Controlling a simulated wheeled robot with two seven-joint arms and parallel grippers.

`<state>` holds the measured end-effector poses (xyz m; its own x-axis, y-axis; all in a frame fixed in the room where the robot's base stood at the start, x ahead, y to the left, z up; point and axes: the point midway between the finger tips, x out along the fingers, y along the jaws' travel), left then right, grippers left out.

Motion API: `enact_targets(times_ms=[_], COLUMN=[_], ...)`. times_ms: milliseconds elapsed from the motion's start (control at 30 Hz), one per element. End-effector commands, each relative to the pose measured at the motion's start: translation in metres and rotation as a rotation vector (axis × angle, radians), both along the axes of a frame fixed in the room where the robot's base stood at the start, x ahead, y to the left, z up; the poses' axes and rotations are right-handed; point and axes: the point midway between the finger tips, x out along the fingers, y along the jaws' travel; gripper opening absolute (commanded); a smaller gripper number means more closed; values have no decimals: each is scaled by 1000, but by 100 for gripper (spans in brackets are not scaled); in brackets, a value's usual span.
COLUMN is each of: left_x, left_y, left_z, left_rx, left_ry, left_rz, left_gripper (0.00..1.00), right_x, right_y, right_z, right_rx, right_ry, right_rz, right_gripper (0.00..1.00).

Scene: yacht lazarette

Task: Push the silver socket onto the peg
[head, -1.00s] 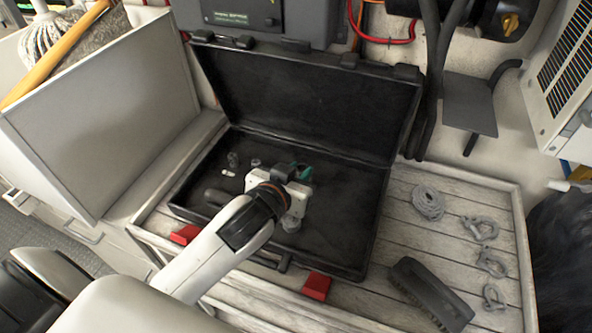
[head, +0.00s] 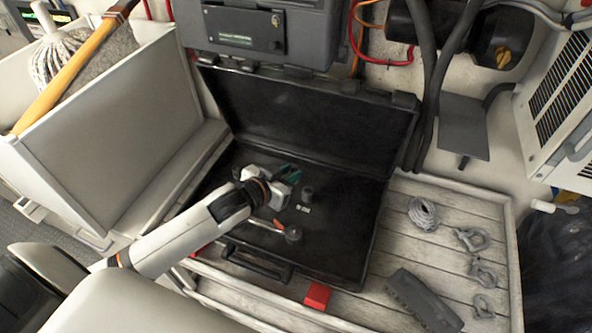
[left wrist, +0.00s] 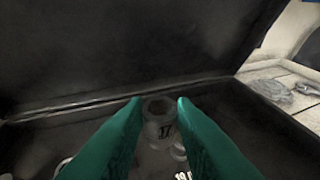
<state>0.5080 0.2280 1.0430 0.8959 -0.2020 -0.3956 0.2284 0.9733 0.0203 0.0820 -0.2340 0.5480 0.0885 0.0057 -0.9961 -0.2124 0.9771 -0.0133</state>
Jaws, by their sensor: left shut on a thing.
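My left gripper (head: 292,174), with green fingers, is over the inside of the open black case (head: 345,225). In the left wrist view the silver socket (left wrist: 158,130), with dark digits on its side, is upright between the fingertips, which are shut on it. Its lower end is near the case floor; I cannot tell whether it touches a peg. Just right of it is a small round grey piece (left wrist: 179,151) with a white label below. In the head view a dark short cylinder (head: 307,193) stands beside the gripper. I cannot make out the silver socket's peg. My right gripper is not in view.
A ratchet (head: 293,233) lies on the case floor in front of the gripper. The raised lid (head: 310,115) stands behind. A brush (head: 424,302), rope coil (head: 423,213) and shackles (head: 472,239) lie on the right-hand planks.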

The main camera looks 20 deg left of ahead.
Motion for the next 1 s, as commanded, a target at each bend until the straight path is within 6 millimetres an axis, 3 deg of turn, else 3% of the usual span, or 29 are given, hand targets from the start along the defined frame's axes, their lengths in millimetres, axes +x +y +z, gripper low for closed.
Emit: enact_targets(times_ms=[33, 100, 300, 1000], left_x=[3, 6, 11, 11], left_y=[11, 21, 37, 38], left_z=[4, 2, -2, -29], left_rx=[2, -6, -21, -23], left_ry=[3, -1, -9, -10], left_rz=[-7, -18, -30, -31], left_gripper=[0, 0, 0, 0], right_x=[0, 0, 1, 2], right_y=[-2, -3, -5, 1], right_z=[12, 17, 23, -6], right_rx=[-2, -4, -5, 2], right_ry=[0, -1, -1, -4], right_rz=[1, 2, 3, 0], right_gripper=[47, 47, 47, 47])
